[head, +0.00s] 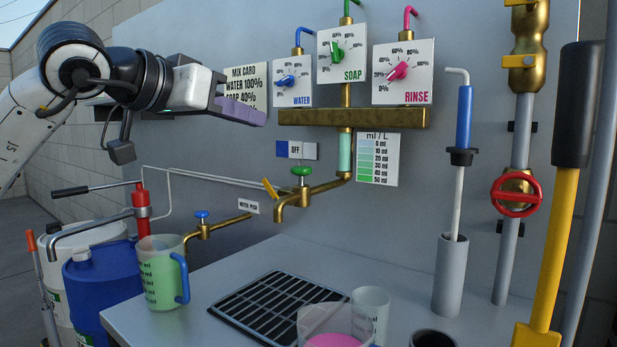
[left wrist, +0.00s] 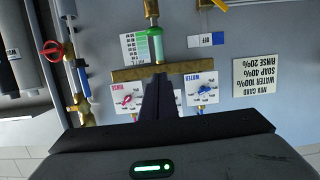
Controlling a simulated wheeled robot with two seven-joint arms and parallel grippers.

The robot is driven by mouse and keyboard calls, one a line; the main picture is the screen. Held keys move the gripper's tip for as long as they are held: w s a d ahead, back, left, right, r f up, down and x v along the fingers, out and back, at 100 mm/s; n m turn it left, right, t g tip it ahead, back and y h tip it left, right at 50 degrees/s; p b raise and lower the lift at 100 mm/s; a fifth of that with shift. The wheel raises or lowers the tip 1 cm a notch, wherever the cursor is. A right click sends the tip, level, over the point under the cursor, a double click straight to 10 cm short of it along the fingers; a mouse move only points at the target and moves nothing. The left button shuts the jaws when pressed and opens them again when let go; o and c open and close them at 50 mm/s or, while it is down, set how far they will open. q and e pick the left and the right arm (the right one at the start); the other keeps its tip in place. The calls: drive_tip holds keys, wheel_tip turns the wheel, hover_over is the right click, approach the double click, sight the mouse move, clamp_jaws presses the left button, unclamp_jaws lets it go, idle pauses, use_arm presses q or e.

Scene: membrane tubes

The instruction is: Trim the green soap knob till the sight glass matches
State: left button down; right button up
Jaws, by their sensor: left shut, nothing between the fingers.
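The green soap knob (head: 338,51) sits on the white SOAP dial (head: 341,72), pointing roughly upward. The sight glass (head: 345,152) below the brass manifold holds pale green and also shows in the left wrist view (left wrist: 155,46). The ml/L colour card (head: 378,160) hangs just right of it, with bands from pale to darker green. My left gripper (head: 250,115) is shut and empty, left of the WATER dial and apart from the knobs. In the left wrist view its dark fingers (left wrist: 158,98) hide the soap knob. My right gripper is not in view.
The blue water knob (head: 287,79) and pink rinse knob (head: 399,71) flank the soap dial. The mix card (head: 245,85) is partly behind my gripper. A brass tap with a green handle (head: 301,171) is below. A jug of green liquid (head: 160,275) stands at the counter's left.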

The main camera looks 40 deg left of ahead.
use_arm(q)
drive_tip(key=shift+w+f, duration=0.35)
drive_tip(key=shift+f, duration=0.2)
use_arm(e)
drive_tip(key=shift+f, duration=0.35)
